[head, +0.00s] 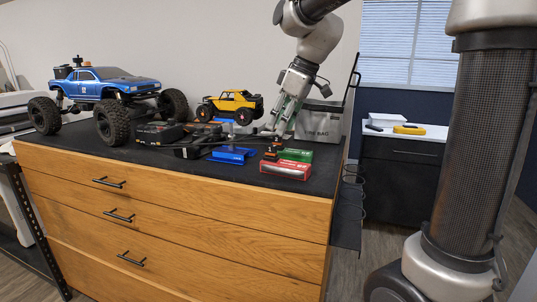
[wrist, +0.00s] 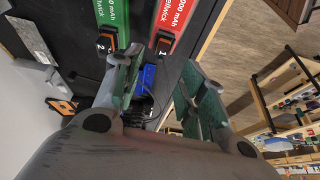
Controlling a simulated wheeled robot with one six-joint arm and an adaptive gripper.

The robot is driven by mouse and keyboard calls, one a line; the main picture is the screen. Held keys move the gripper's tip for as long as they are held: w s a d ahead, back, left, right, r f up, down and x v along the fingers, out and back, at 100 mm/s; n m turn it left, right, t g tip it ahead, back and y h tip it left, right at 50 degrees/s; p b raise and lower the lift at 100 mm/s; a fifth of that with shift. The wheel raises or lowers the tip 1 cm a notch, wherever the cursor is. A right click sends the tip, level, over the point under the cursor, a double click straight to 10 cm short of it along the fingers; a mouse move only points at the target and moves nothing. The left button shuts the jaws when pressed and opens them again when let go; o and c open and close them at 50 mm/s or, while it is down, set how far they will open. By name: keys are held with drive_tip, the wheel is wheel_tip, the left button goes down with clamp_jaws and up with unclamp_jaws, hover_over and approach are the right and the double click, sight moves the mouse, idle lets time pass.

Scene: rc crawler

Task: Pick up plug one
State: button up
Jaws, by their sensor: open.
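Plug one, an orange-and-black connector marked 1 (wrist: 165,44), is at the end of the red battery (wrist: 176,14) in the wrist view. A similar plug marked 2 (wrist: 105,43) is at the end of the green battery (wrist: 113,14). In the head view the red battery (head: 286,170) and green battery (head: 297,155) lie near the bench's right end; an orange plug (head: 271,151) shows beside them, its number too small to read. My gripper (wrist: 160,65) is open and empty, its fingers on either side of plug one in the picture. In the head view my gripper (head: 277,128) is just behind the plugs, apparently above the bench top.
A blue box (head: 231,155) and a dark charger-like box (head: 160,133) lie left of the batteries. A yellow crawler (head: 232,105) and a large blue truck (head: 112,82) stand farther left. The bench's dark front strip (head: 215,172) is clear.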

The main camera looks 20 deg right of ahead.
sight(271, 145)
drive_tip(key=x, duration=0.6)
drive_tip(key=shift+a+f, duration=0.2)
drive_tip(key=shift+f, duration=0.2)
drive_tip(key=c, duration=0.9)
